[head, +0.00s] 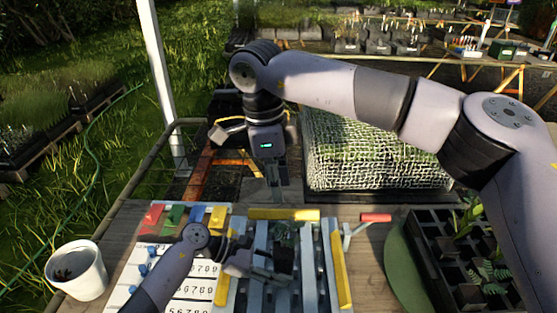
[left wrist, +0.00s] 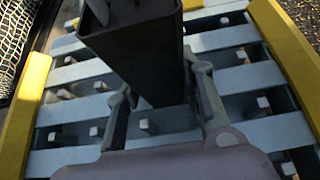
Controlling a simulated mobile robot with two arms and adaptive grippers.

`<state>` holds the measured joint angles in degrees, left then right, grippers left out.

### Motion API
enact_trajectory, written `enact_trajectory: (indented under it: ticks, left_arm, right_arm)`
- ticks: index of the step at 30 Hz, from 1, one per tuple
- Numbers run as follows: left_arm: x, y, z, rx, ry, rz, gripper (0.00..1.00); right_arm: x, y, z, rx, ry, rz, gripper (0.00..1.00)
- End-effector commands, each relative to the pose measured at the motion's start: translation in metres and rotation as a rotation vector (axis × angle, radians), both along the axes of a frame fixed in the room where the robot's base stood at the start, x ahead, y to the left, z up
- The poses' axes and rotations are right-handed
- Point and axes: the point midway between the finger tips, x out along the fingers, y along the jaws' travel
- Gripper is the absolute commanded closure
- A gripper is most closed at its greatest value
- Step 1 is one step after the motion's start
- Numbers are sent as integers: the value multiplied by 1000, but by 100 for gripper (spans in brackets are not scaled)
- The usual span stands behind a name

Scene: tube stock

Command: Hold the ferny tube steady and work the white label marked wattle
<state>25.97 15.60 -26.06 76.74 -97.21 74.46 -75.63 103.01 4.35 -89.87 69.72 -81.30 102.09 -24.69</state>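A dark square tube (head: 284,258) with small green foliage at its top stands in the slatted rack (head: 335,262). My left gripper (head: 262,262) reaches it from the left. In the left wrist view the dark tube (left wrist: 140,55) is between the two fingers (left wrist: 165,95), which appear shut on its sides. My right gripper (head: 272,185) hangs pointing down beyond the rack's far edge, apart from the tube. Its fingers are too small and dark to read. I cannot make out a white label marked wattle.
A board with coloured pieces and printed numbers (head: 190,287) lies left of the rack. A white pot (head: 77,271) stands at far left. A red-handled tool (head: 375,217) lies right of the rack. A black cell tray (head: 425,240) holds ferny plants. A mesh-covered block (head: 370,160) is behind.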

Motion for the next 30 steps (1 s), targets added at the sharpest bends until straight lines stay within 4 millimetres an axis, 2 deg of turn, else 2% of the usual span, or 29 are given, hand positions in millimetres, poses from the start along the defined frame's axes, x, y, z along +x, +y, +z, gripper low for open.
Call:
enact_trajectory:
  ticks: [9,20,23,30]
  left_arm:
    - [0,0,0,0,0,0,43]
    - [0,3,1,1,0,1,42]
    - [1,13,6,1,-1,3,42]
    - [1,56,30,4,-3,3,42]
  right_arm:
    - [0,0,0,0,0,0,72]
    - [0,0,0,0,0,0,72]
    - [0,0,0,0,0,0,72]
    - [0,0,0,0,0,0,72]
